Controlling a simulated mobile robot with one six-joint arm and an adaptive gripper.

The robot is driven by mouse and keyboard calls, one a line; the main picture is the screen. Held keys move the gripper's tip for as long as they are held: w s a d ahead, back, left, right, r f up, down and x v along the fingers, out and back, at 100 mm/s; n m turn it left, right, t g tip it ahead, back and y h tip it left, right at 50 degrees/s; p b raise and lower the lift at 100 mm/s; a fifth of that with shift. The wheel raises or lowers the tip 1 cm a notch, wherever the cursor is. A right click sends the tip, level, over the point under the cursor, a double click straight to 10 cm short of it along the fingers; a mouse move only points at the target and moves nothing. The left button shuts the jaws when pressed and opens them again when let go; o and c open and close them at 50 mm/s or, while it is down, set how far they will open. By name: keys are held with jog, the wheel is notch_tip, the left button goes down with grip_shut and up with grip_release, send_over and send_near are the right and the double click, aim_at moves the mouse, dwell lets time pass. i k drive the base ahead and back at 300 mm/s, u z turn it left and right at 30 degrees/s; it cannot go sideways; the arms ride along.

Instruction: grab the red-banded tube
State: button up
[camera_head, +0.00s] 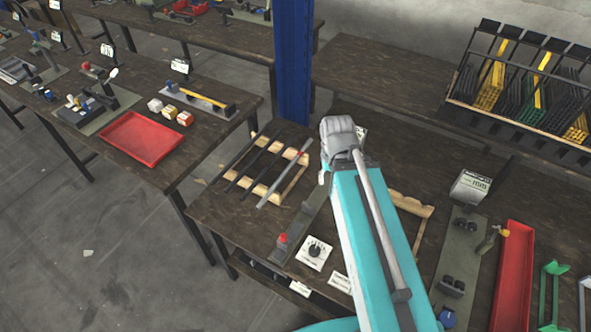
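A wooden rack (292,183) stands on the dark bench in the middle of the view and holds several long thin tubes lying slantwise. The rightmost is a grey tube (280,180) with a small red mark near its upper end, which looks like the red-banded tube. Darker tubes (258,163) lie to its left. My teal arm comes up from the bottom, and its grey joint is just right of the rack's far end. My gripper does not show; it is out of sight behind or below the arm.
A red button post (283,240) and a white dial box (314,253) stand in front of the rack. A blue column (293,65) rises behind it. Right of my arm are a press (469,188), a long red tray (514,275) and green stands (552,290). A red tray (141,138) is on the left bench.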

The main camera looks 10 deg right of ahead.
aim_at(260, 204)
jog(key=z, duration=0.15)
jog(key=k, duration=1.25)
jog(key=u, duration=0.75)
jog(key=i, duration=1.05)
jog(key=z, duration=0.1)
